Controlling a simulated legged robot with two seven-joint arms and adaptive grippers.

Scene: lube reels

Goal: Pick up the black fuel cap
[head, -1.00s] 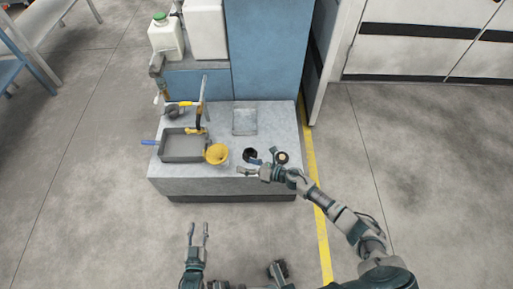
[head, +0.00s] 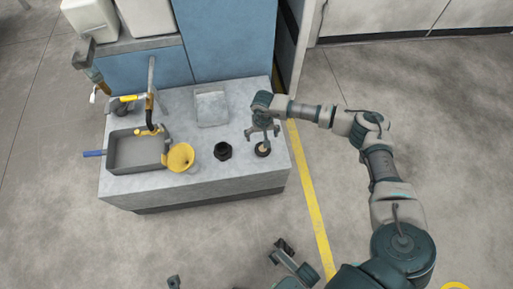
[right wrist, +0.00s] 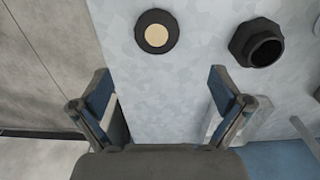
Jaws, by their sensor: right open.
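A round black cap with a tan disc in its middle (head: 263,150) lies on the grey counter (head: 190,185), near its right front. In the right wrist view this cap (right wrist: 156,33) sits beyond the fingertips, roughly centred between them. A second black piece, hexagonal with a hollow centre (head: 222,151), stands to its left; it also shows in the right wrist view (right wrist: 258,43). I cannot tell for sure which is the fuel cap. My right gripper (head: 263,133) is open and empty, pointing down by the tan-centred cap. Of my left gripper, only a tip (head: 173,282) shows at the bottom edge.
A yellow funnel (head: 181,157) and a grey tray (head: 135,165) with a blue handle stand on the counter's left. A shallow square metal dish (head: 211,108) lies behind. A blue cabinet panel (head: 225,45) rises at the back.

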